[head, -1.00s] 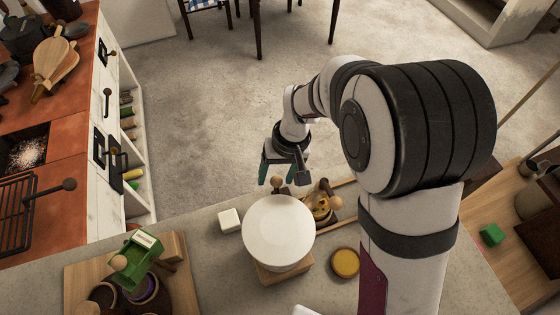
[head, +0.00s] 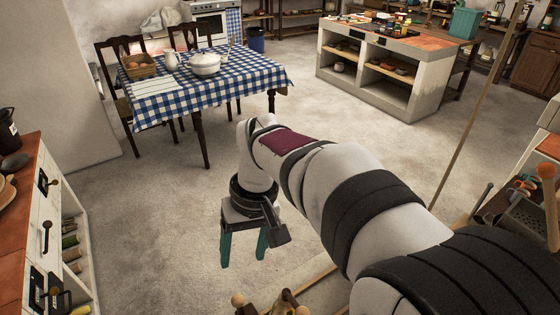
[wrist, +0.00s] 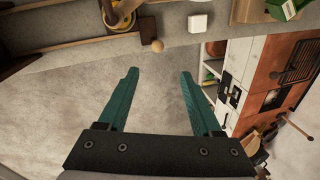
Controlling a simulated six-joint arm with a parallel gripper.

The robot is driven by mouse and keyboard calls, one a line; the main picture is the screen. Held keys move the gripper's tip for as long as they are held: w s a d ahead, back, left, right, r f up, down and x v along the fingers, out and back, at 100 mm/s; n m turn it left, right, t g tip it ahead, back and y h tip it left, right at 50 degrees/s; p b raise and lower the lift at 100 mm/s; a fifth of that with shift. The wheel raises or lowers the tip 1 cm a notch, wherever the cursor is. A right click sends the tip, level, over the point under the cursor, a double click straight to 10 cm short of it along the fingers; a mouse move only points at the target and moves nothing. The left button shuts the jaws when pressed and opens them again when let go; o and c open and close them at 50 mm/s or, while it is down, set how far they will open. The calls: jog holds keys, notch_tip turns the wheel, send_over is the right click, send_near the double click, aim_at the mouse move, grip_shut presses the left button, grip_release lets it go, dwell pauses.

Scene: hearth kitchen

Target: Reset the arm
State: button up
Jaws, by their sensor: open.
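My gripper (head: 243,250) hangs from my arm with its two teal fingers pointing down, in the middle of the head view. In the wrist view my gripper (wrist: 158,78) shows its fingers spread apart with nothing between them. Bare floor (wrist: 70,100) lies beyond the fingers. The counter edge with a small round wooden knob (wrist: 157,46) is ahead of the fingertips, apart from them.
A white block (wrist: 197,23) and a green object (wrist: 284,9) are on the counter. A table with a blue checked cloth (head: 165,105) and an island (head: 408,85) stand farther off. The white-fronted cabinet (head: 30,225) is at the left. The floor (head: 340,130) between is clear.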

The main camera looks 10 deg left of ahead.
jog(key=shift+d, duration=0.1)
jog(key=s+d+r+m, duration=0.1)
jog(key=s+d+m, duration=0.3)
jog(key=d, duration=0.3)
jog(key=s+d+r+m, duration=0.1)
jog(key=s+d+m, duration=0.25)
jog(key=d, duration=0.35)
jog(key=s+d+f+m+t, duration=0.1)
jog(key=s+d+f+m, duration=0.2)
jog(key=s, duration=0.6)
jog(key=d+m, duration=0.2)
jog(key=d, duration=0.1)
jog(key=shift+s+f, duration=0.15)
jog(key=shift+f, duration=0.25)
